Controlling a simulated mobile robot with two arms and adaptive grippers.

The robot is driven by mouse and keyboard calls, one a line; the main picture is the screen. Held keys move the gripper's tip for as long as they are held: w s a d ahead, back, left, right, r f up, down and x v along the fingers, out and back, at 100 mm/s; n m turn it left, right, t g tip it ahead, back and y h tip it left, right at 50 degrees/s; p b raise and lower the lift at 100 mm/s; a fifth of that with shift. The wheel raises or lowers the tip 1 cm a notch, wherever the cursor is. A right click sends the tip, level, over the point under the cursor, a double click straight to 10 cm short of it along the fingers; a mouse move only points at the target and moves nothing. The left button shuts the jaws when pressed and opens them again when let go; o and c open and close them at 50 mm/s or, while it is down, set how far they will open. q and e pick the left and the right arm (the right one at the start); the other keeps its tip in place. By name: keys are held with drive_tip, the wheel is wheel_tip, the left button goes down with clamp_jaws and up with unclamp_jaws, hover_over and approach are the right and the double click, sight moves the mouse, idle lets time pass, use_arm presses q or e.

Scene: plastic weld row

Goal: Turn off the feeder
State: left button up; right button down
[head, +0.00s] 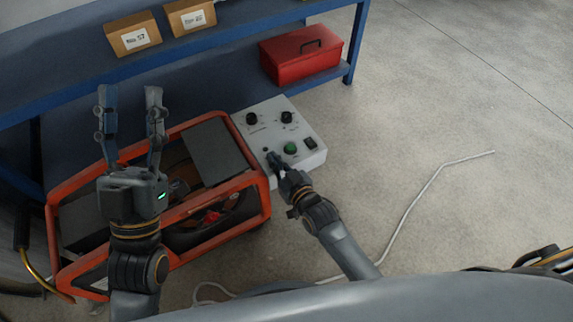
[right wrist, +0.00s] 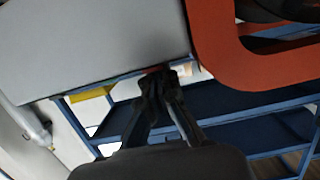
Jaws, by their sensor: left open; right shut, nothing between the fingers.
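The feeder has an orange frame (head: 258,190) with a pale control box (head: 315,160) at its right side. On the box's face are two black knobs (head: 252,118) (head: 287,117), a green button (head: 290,148) and a black rocker switch (head: 310,143). My right gripper (head: 273,158) is shut and empty at the box's near left edge, left of the green button; contact cannot be told. In the right wrist view its closed fingertips (right wrist: 158,74) are by the edge of a pale grey surface. My left gripper (head: 129,95) is open and empty above the feeder's left part.
A blue shelf (head: 230,28) stands behind, with cardboard boxes (head: 133,33) on top and a red toolbox (head: 300,55) below. A pale cable (head: 410,205) lies on the floor at the right. The floor right of the control box is otherwise clear.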

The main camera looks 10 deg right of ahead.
wheel_tip(320, 180, up, 2)
drive_tip(key=shift+w+r+p, duration=0.15)
drive_tip(key=shift+r+p, duration=0.1)
drive_tip(key=shift+p, duration=0.8)
use_arm(q)
drive_tip(key=w+a+f+g+y+p, duration=0.2)
drive_tip(key=w+f+g+y, duration=0.15)
drive_tip(key=f+g, duration=0.85)
use_arm(e)
drive_tip(key=shift+w+a+r, duration=0.1)
drive_tip(key=shift+r, duration=0.75)
use_arm(q)
drive_tip(key=s+a+f+g+y+p, duration=0.2)
drive_tip(key=s+a+f+g+p, duration=0.1)
drive_tip(key=s+f+g, duration=0.4)
drive_tip(key=s+a+f, duration=0.1)
drive_tip(key=s+f, duration=0.2)
drive_tip(key=f, duration=0.4)
drive_tip(key=shift+s+f+n, duration=0.2)
drive_tip(key=shift+f+n, duration=0.1)
drive_tip(key=shift+n, duration=0.1)
use_arm(e)
drive_tip(key=r+v, duration=0.1)
drive_tip(key=v, duration=0.8)
drive_tip(key=shift+s+r, duration=0.2)
drive_tip(key=shift+s, duration=0.05)
use_arm(q)
drive_tip(key=shift+y, duration=0.25)
